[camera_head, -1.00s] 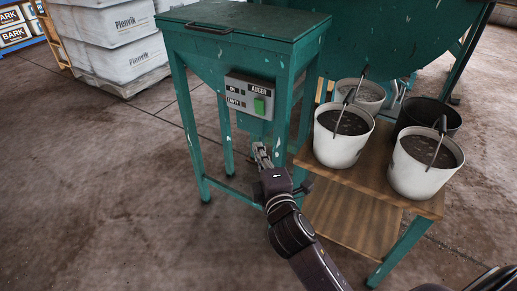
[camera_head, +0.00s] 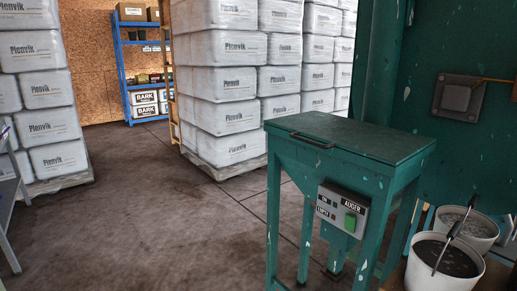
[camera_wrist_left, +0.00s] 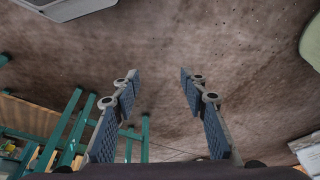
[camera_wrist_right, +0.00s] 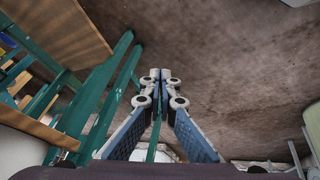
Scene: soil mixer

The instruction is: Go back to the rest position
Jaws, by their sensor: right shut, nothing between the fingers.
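My left gripper (camera_wrist_left: 158,74) shows in the left wrist view with its two fingers well apart and only bare floor between them. My right gripper (camera_wrist_right: 160,75) shows in the right wrist view with its fingertips together and nothing between them. Neither gripper nor arm is in the head view. In the head view the green auger stand (camera_head: 350,142) has a grey control box (camera_head: 341,208) with a green button (camera_head: 351,222) on its front.
Stacked white Plenvik bags (camera_head: 228,85) and a blue shelf (camera_head: 124,72) stand farther back. The concrete floor (camera_head: 150,225) at left centre is clear.

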